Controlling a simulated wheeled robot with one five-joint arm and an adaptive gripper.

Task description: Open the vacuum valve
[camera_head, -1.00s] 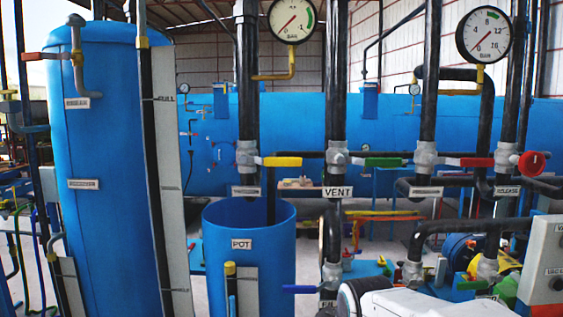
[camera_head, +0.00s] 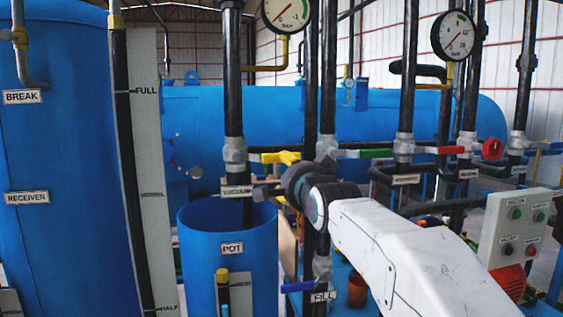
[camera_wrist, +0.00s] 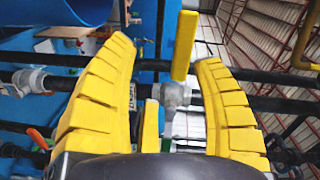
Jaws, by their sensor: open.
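The valve with a yellow lever (camera_head: 280,157) sits on the black vertical pipe above the pot, and the lever points right, across the pipe. The label below it (camera_head: 237,191) is too blurred to read surely. My gripper (camera_wrist: 166,52) is open, its yellow segmented fingers apart. In the wrist view the yellow lever (camera_wrist: 184,45) stands upright between the fingertips, nearer the right finger, with a gap on each side. The grey valve body (camera_wrist: 174,94) shows beyond. In the head view my arm and dark wrist reach to the lever's right end, and the fingers are hard to tell from it.
Valves with a green lever (camera_head: 375,153) and a red lever (camera_head: 440,150) stand to the right at like height. A blue lever (camera_head: 298,286) is below. The blue pot (camera_head: 232,275) and a control box (camera_head: 519,230) flank my arm. Vertical pipes stand close by.

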